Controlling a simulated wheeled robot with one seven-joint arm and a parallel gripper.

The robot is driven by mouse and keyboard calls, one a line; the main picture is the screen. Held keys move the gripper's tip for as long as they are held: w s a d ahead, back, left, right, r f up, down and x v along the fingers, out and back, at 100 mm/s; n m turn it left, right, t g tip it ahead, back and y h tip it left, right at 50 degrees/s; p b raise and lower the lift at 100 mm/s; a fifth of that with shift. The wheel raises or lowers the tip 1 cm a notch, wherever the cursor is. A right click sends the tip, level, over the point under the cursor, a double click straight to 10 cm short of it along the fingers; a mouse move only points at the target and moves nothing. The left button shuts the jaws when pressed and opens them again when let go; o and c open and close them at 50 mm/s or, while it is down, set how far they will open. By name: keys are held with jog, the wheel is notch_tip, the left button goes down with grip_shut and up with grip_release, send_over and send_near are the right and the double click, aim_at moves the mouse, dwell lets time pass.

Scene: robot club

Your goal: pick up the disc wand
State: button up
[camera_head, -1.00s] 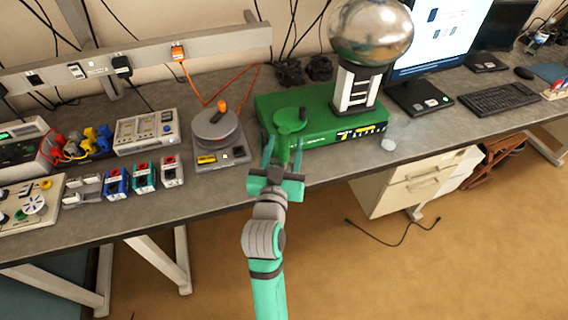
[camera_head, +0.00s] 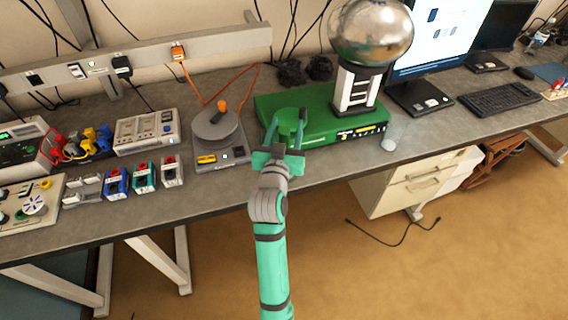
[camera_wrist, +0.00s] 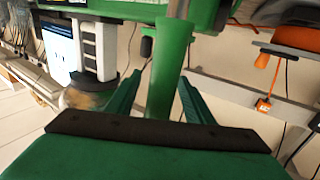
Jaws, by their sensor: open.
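My gripper (camera_head: 287,130) is open, with one finger on each side of the stem. In the wrist view the gripper (camera_wrist: 160,98) shows gaps between both fingers and the stem. The stem's lower end is hidden behind the gripper body.
The green box (camera_head: 345,130) carries a silver globe (camera_head: 371,32) on a white column. A grey turntable device (camera_head: 215,125) with an orange lead stands close on the left. A pale translucent thing (camera_head: 393,135) is at the box's right. The bench's front edge (camera_head: 330,178) lies below.

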grip_shut()
